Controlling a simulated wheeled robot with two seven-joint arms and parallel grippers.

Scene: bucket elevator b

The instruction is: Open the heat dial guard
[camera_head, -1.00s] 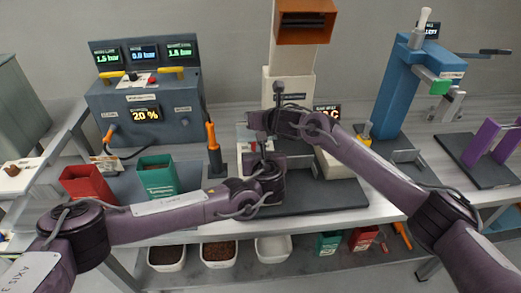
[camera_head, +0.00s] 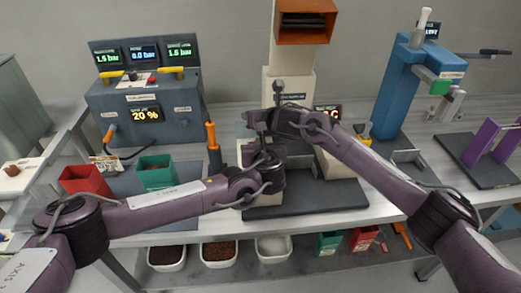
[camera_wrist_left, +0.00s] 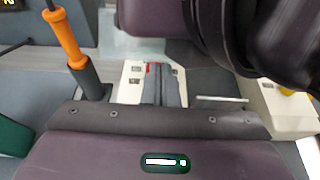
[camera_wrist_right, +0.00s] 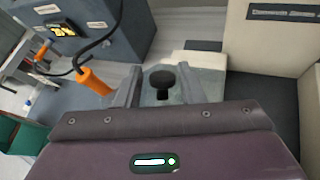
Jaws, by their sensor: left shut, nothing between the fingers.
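The pale roaster-like machine (camera_head: 290,85) stands at the middle of the bench, partly hidden by my arms. In the left wrist view its white panel (camera_wrist_left: 131,82) has small labels and a red mark. My left gripper (camera_wrist_left: 161,72) is shut and empty over this panel; in the head view it is at the machine's front (camera_head: 262,140). A thin clear plate edge (camera_wrist_left: 222,98) shows right of it; I cannot tell whether it is the guard. My right gripper (camera_wrist_right: 160,72) is open, with a black round knob (camera_wrist_right: 162,80) showing between its fingers, apparently not gripped.
An orange-handled tool (camera_head: 212,145) stands upright left of my grippers. A red bin (camera_head: 84,180) and a green bin (camera_head: 156,172) are further left, before the blue-grey console (camera_head: 145,105). A blue press (camera_head: 405,85) stands right. My two arms are close together.

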